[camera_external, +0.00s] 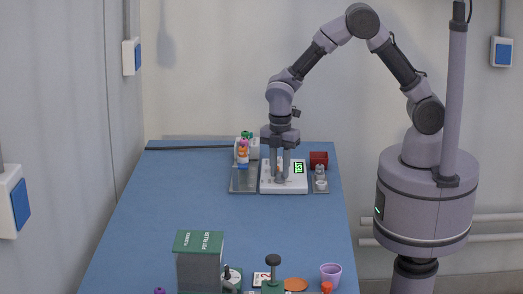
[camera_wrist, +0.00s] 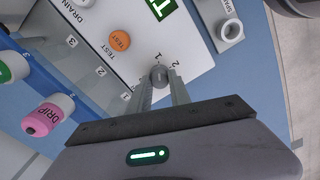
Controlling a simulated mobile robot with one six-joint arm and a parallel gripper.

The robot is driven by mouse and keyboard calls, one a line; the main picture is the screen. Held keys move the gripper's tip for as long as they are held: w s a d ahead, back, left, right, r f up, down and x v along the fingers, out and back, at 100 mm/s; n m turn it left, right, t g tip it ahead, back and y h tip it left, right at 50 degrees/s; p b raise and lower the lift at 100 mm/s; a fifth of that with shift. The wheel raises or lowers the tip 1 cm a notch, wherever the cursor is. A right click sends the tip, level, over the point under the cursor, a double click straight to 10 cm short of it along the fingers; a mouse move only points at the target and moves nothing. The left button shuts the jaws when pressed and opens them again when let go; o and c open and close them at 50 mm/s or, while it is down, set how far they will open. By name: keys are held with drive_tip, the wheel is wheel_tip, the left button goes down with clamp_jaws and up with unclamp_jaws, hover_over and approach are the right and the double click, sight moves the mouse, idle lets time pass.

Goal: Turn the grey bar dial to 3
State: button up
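The grey dial (camera_wrist: 159,75) is on a white panel (camera_wrist: 196,62), with printed numbers 1 and 2 beside it in the wrist view. My gripper (camera_wrist: 162,80) reaches down to the dial, with one finger on each side of it. The fingers are close to the dial, but I cannot tell whether they press on it. Which number the dial points to is unclear. In the external view my gripper (camera_external: 283,176) points straight down over the white panel (camera_external: 293,187), and its fingers hide the dial.
An orange TEST button (camera_wrist: 119,40) and a lit green display (camera_wrist: 162,8) are on the same panel. A pink-capped DRIP bottle (camera_wrist: 48,115) stands to the left. A dark red box (camera_external: 318,159) stands behind right. The middle of the blue table (camera_external: 215,215) is clear.

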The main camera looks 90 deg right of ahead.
drive_tip(key=shift+m, duration=0.3)
clamp_jaws()
drive_tip(key=m+p, duration=0.1)
drive_tip(key=m, duration=0.4)
drive_tip(key=shift+m, duration=0.4)
drive_tip(key=m, duration=0.3)
drive_tip(key=shift+m, duration=0.3)
drive_tip(key=m, duration=0.3)
drive_tip(key=shift+m, duration=0.3)
drive_tip(key=m, duration=0.5)
drive_tip(key=shift+m+b, duration=0.55)
drive_tip(key=shift+m, duration=1.85)
drive_tip(key=o, duration=1)
unclamp_jaws()
